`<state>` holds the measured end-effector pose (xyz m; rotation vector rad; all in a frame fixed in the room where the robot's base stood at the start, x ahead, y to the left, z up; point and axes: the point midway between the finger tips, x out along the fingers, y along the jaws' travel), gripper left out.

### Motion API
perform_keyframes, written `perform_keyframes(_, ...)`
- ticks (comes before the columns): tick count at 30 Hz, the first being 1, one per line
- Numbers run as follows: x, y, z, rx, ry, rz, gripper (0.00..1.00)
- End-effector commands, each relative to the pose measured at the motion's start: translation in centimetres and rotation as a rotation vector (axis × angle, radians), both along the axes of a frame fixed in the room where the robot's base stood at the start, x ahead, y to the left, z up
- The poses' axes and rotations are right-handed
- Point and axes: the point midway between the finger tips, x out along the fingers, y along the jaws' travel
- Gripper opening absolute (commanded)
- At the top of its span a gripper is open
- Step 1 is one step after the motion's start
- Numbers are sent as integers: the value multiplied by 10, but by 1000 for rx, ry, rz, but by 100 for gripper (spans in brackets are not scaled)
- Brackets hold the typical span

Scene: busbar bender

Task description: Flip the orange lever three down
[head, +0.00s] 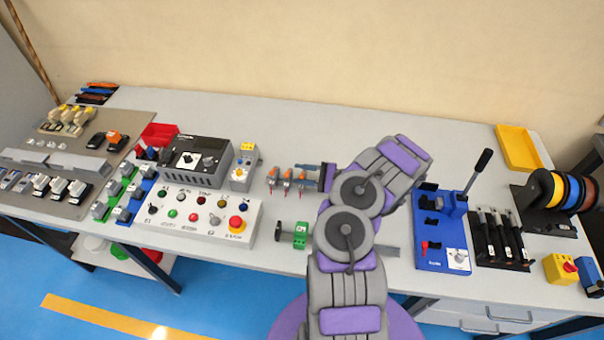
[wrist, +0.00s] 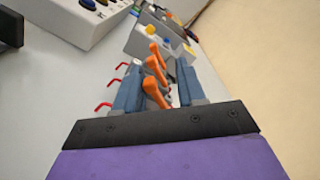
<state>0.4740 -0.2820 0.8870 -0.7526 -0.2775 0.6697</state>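Three orange levers stand in a row on the bench. In the head view they are just left of my arm: a left one (head: 272,178), a middle one (head: 287,177) and a right one (head: 302,179). In the wrist view the nearest lever (wrist: 155,92), the middle lever (wrist: 156,69) and the farthest lever (wrist: 154,50) line up between the two blue-grey fingers of my gripper (wrist: 158,66). The fingers are apart. I cannot tell whether either finger touches a lever. No numbers are readable on the levers. The lever bases are partly hidden by the fingers.
A white button panel (head: 205,215) stands left of the levers, and a grey box with a yellow button (head: 243,168) behind it. A green clamp-like part (head: 300,235) lies in front. A blue press with a black handle (head: 440,230) stands right of my arm. Bench behind the levers is clear.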

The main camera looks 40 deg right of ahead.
Motion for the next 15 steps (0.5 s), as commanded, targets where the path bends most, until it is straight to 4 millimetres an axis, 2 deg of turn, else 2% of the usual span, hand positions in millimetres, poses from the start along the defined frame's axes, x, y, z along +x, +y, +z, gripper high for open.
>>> perform_keyframes(5,-18,-16,0,-1,1,-3,39)
perform_keyframes(15,-69,-60,-1,-1,4,-1,39)
